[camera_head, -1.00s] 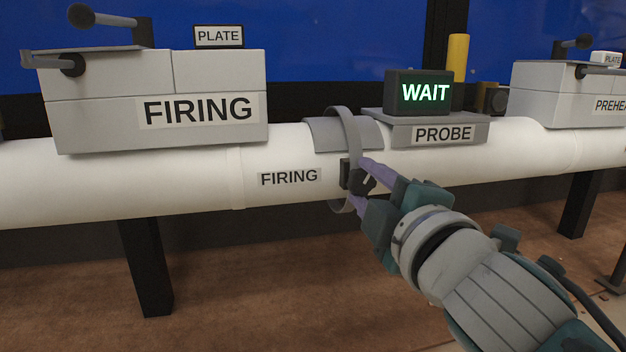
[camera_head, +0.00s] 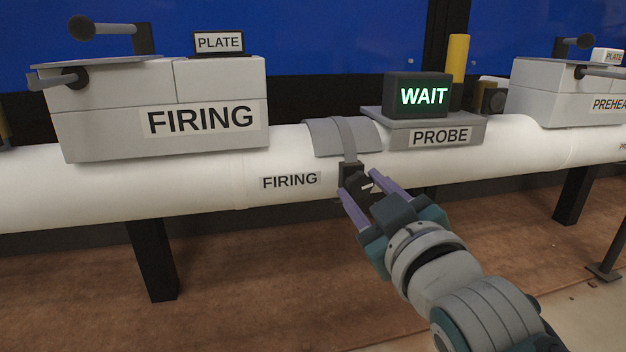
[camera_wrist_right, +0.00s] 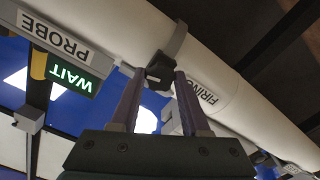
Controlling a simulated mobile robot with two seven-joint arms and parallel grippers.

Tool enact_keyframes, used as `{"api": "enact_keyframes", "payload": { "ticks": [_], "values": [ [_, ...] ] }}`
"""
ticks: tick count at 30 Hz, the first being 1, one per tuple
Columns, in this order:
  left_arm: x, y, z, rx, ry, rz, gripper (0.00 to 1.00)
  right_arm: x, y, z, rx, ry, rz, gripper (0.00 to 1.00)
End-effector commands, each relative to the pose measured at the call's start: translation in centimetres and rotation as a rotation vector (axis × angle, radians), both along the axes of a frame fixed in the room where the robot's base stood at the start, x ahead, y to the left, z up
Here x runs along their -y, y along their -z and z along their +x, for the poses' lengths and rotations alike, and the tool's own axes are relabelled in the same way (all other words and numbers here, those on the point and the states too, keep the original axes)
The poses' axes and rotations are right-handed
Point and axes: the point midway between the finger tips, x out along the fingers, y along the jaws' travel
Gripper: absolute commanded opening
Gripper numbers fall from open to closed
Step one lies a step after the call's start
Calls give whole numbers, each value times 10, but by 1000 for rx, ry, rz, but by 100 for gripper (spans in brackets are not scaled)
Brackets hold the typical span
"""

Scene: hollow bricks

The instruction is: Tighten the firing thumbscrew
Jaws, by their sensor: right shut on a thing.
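The firing thumbscrew (camera_head: 350,174) is a small dark block-and-knob on a grey band clamp (camera_head: 347,135) around the white pipe, to the right of the FIRING pipe label (camera_head: 290,180). The band lies close over a grey curved saddle (camera_head: 319,136). My right gripper (camera_head: 358,183) reaches in from the lower right with its purple fingers on either side of the thumbscrew, shut on it. In the right wrist view the dark thumbscrew (camera_wrist_right: 158,68) sits between the fingertips; its grip faces are partly hidden. My left gripper is not in view.
A PROBE base (camera_head: 475,135) with a display reading WAIT (camera_head: 424,96) stands on the pipe just right of the clamp. The FIRING box (camera_head: 110,130) is at left, a PREHEAT box (camera_head: 550,95) at right. Black legs (camera_head: 153,260) support the pipe. Space below it is open.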

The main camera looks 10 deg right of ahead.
Motion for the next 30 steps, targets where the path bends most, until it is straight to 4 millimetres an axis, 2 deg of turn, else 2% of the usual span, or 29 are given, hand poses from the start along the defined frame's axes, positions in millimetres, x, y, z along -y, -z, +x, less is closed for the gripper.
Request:
{"api": "enact_keyframes", "payload": {
  "ticks": [9, 23, 24, 30],
  "values": [
    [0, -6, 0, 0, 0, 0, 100, 0, 0, 0, -4, 0, 89, 0],
    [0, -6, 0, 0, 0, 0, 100, 0, 1, 0, -4, 0, 98, 0],
    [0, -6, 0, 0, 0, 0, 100, 0, 1, 0, -4, 0, 98, 50],
    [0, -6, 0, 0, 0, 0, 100, 0, 0, 0, -3, 0, 98, 73]
  ]
}}
